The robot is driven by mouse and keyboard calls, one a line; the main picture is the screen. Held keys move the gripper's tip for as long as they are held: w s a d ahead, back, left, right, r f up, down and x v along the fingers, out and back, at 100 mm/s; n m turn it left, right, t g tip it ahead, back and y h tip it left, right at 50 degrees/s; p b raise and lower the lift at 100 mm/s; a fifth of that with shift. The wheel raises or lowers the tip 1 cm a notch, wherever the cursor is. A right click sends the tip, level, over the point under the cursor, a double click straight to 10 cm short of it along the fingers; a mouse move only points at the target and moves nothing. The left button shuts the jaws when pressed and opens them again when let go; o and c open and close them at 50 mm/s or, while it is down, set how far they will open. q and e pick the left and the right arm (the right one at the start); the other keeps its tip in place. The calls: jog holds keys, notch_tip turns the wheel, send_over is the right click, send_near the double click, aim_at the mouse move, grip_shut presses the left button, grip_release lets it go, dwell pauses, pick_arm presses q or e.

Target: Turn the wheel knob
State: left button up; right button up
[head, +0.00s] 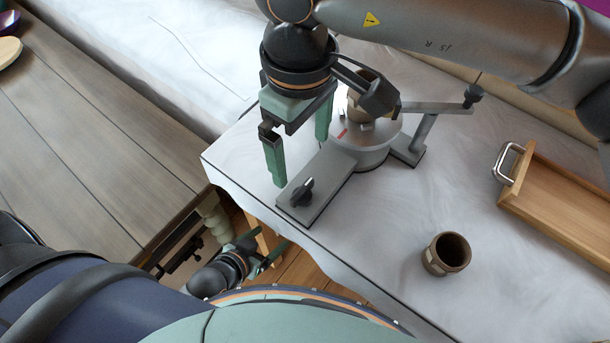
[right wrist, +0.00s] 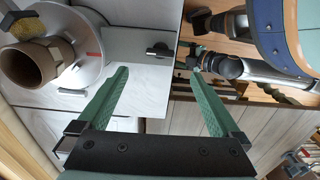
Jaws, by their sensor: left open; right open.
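A grey pottery wheel (head: 368,155) stands on the white-covered table. A black knob (head: 301,192) sits on the near end of its flat base plate; it also shows in the right wrist view (right wrist: 158,50), just beyond the gap between the fingertips. My right gripper (head: 300,160), with green fingers, is open and empty above and behind the knob, apart from it. It partly hides the wheel in the head view. My left gripper (head: 268,248) is open and empty, low beside the table's front edge, away from the wheel.
A brown clay cylinder (right wrist: 35,62) stands on the wheel head. A lever arm with a black end (head: 473,95) extends right of it. A brown cup (head: 447,253) and a wooden tray (head: 560,205) with a metal handle are on the right. A wooden bench (head: 80,150) is on the left.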

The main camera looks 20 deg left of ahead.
aim_at(302, 189)
notch_tip(302, 189, down, 10)
jog(key=shift+f+p, duration=0.15)
jog(key=shift+p, duration=0.6)
